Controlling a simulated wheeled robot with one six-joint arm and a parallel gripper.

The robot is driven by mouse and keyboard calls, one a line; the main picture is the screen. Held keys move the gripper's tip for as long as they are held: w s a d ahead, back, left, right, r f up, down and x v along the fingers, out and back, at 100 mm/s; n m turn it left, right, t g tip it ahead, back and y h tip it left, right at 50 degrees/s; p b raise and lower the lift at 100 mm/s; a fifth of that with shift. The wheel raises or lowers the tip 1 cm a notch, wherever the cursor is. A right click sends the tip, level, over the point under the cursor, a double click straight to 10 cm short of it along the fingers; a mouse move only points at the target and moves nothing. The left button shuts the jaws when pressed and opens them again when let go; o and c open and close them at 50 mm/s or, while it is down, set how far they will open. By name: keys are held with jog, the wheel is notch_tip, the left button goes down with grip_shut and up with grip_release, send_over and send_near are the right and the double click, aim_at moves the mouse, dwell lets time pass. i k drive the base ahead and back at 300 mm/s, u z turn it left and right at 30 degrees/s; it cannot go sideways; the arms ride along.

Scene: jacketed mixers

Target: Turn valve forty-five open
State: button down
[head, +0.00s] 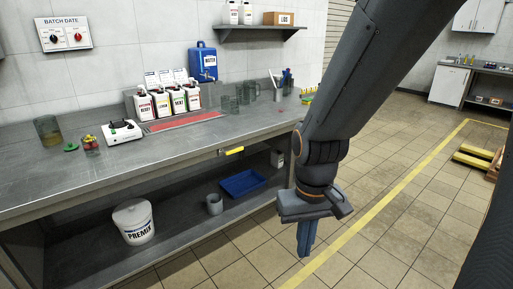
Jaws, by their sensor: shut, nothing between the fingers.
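My gripper (304,252) hangs from my dark grey arm, pointing down over the tiled floor in front of the bench. Its blue fingers are together with nothing between them. I see no valve marked forty-five and no jacketed mixer in the head view. My arm hides part of the room behind it. A blue container marked WATER (203,62) at the back of the bench has a small tap on its front.
The steel bench (120,181) holds several labelled bottles, a scale (122,131) and clear jars. Its lower shelf holds a PREMIX bucket (133,221) and a blue tray (242,183). Open floor lies right of the bench.

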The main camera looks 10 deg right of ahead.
aim_at(227, 153)
jog(key=z, duration=0.2)
jog(key=i, duration=1.55)
jog(key=u, duration=0.6)
jog(key=k, duration=1.05)
jog(key=u, duration=0.45)
jog(key=i, duration=0.3)
